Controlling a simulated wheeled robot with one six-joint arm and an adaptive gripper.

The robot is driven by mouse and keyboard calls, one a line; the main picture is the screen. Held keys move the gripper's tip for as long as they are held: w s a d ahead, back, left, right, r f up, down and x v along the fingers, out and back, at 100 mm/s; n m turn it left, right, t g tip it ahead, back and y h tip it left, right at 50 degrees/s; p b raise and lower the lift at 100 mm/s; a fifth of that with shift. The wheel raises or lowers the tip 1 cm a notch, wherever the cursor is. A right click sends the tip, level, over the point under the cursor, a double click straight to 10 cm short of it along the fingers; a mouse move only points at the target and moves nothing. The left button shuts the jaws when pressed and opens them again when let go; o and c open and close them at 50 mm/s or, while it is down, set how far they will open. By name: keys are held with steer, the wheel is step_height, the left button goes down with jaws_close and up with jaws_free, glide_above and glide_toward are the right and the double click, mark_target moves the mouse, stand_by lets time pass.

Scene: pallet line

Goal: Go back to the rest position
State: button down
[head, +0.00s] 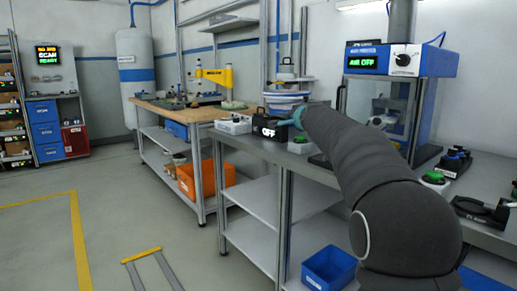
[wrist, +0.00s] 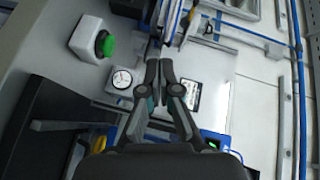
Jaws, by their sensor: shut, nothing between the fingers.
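My gripper (wrist: 162,65) is shut and empty in the wrist view, with its two fingers together above the workbench area. The fingers are mostly hidden there. In the wrist view a white box with a green button (wrist: 92,40) lies to the left of the gripper, and a round white gauge (wrist: 122,79) is near the fingers.
A steel bench (head: 262,150) stands in front, with a blue-topped AIR OFF cabinet (head: 400,60) at the right. A blue bin (head: 328,268) and an orange crate (head: 205,180) sit low. A wooden-topped bench (head: 180,110) is farther back. Open floor (head: 120,220) lies at left.

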step_height(320, 180, down, 10)
steer(key=s+n+g, duration=0.2)
steer(key=n+g, duration=0.1)
steer(key=s+a+f+n+g, duration=0.2)
steer(key=s+f+n+g, duration=0.25)
steer(key=s+f, duration=0.65)
steer(key=s+f+n+g, duration=0.1)
steer(key=s+f+n, duration=0.1)
steer(key=s, duration=1.2)
steer(key=s+d+f+n+g, duration=0.1)
steer(key=s+f+n, duration=0.1)
steer(key=s, duration=1.2)
steer(key=s+d+f+n+g, duration=0.1)
steer(key=s+f+n, duration=0.2)
steer(key=s, duration=1)
steer(key=shift+s+d+f+h, duration=0.15)
steer(key=shift+s+d+h, duration=0.1)
steer(key=shift+s+h, duration=0.15)
